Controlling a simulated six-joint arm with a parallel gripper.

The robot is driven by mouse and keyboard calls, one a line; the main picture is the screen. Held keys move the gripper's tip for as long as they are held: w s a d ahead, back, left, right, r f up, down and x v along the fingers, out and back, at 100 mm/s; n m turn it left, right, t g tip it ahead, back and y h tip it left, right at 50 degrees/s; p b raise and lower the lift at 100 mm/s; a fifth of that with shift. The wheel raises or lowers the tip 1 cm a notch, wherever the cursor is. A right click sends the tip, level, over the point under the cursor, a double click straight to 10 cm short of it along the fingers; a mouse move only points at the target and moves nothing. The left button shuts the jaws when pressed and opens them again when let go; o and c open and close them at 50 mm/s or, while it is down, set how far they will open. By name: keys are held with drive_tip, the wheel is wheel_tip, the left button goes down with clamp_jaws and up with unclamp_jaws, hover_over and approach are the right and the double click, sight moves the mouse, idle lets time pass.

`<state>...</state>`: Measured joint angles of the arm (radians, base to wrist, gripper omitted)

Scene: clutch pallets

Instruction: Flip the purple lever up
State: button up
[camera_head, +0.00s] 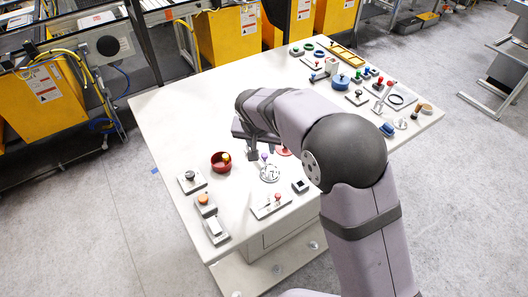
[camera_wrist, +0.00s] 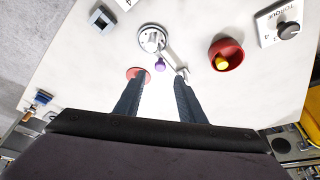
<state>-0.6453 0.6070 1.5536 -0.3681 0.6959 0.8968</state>
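The purple lever has a small purple knob (camera_wrist: 160,65) and a round silver base (camera_wrist: 152,39) in the wrist view. In the head view the purple knob (camera_head: 264,156) shows just above its silver base (camera_head: 269,174), close to my gripper (camera_head: 254,153). In the wrist view my gripper (camera_wrist: 160,77) has its two dark fingers apart, with bare table between them. The knob lies just past the fingertips, around the middle of the gap. I cannot tell whether a finger touches it. Nothing is held.
A red bowl (camera_wrist: 227,54) with a yellow thing in it stands right of the lever in the wrist view. A flat red disc (camera_wrist: 138,74) is by the left finger. A small grey square box (camera_wrist: 103,19) and a dial marked TORQUE (camera_wrist: 285,27) are farther out.

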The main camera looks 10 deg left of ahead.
sight(265, 154)
drive_tip(key=shift+p+x, duration=1.15)
drive_tip(key=shift+x, duration=2.15)
drive_tip(key=shift+r, duration=0.1)
clamp_jaws()
